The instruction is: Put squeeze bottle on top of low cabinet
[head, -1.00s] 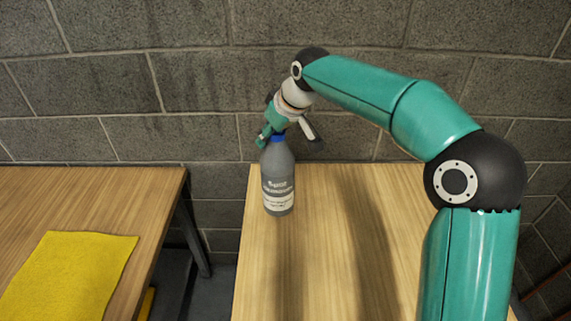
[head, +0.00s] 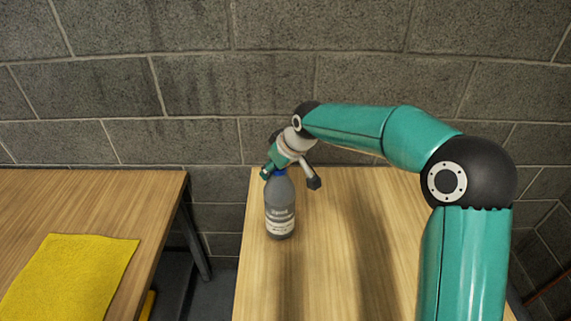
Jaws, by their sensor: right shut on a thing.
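The squeeze bottle (head: 280,212) is grey with a pale label and a blue cap. It is upright over the left part of the wooden top of the low cabinet (head: 256,285). My right gripper (head: 282,172) is shut on the bottle at its cap end, coming from above and tilted. The gripper hides most of the cap. I cannot tell whether the bottle's base touches the wood. My left gripper is not in view.
A wooden table (head: 110,205) stands at the left with a yellow cloth (head: 70,275) on it. A gap separates it from the cabinet. A grey block wall (head: 200,90) closes off the back. The cabinet top around the bottle looks clear.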

